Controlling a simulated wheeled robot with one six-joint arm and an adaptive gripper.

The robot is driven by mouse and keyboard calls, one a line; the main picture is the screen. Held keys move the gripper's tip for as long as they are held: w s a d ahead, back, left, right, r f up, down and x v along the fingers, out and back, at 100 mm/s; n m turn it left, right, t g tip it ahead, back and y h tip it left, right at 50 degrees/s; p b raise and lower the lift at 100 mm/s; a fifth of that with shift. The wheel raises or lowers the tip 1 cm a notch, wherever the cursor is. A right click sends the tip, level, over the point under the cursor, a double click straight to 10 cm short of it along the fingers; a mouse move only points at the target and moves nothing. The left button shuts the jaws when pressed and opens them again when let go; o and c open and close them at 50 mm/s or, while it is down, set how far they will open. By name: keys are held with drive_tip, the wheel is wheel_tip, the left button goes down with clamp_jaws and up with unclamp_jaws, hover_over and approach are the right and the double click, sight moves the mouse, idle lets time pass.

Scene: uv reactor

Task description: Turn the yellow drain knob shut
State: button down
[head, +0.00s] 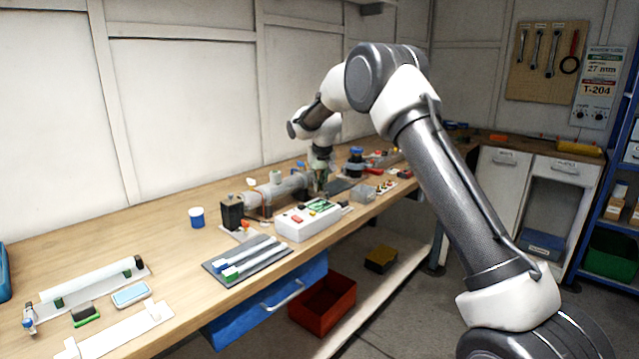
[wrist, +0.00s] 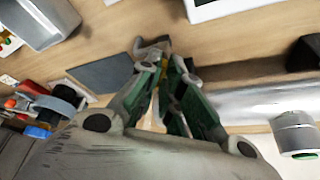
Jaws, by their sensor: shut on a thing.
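My gripper (wrist: 168,52) points down at the bench at the right end of the grey reactor tube. In the wrist view its fingers close together around a small yellow piece (wrist: 188,64), which looks like the drain knob. Most of the knob is hidden by the fingers, so its turn angle cannot be told. In the head view the gripper (head: 320,183) is small and hides the knob. The grey reactor tube (head: 283,189) lies along the bench, beside the gripper; its body (wrist: 260,103) also shows at the right of the wrist view.
A white control box (head: 300,226) stands in front of the tube. A dark flat pad (wrist: 102,72) and a clear container (head: 363,193) lie near the gripper. A black box (head: 232,212) stands at the tube's left end.

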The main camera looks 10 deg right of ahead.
drive_tip(key=m, duration=0.2)
drive_tip(key=m+h, duration=0.2)
drive_tip(key=m, duration=0.1)
drive_tip(key=shift+a+m+g, duration=0.25)
drive_tip(key=shift+m+g, duration=0.05)
drive_tip(key=m, duration=0.2)
drive_tip(key=m+g+h, duration=0.1)
drive_tip(key=m, duration=0.1)
drive_tip(key=shift+w+a+m+h, duration=0.1)
drive_tip(key=shift+w+m+h, duration=0.05)
drive_tip(key=shift+m+h, duration=0.2)
drive_tip(key=shift+m, duration=0.25)
drive_tip(key=c, duration=1.6)
unclamp_jaws()
drive_tip(key=v, duration=1.2)
drive_tip(key=shift+w, duration=0.25)
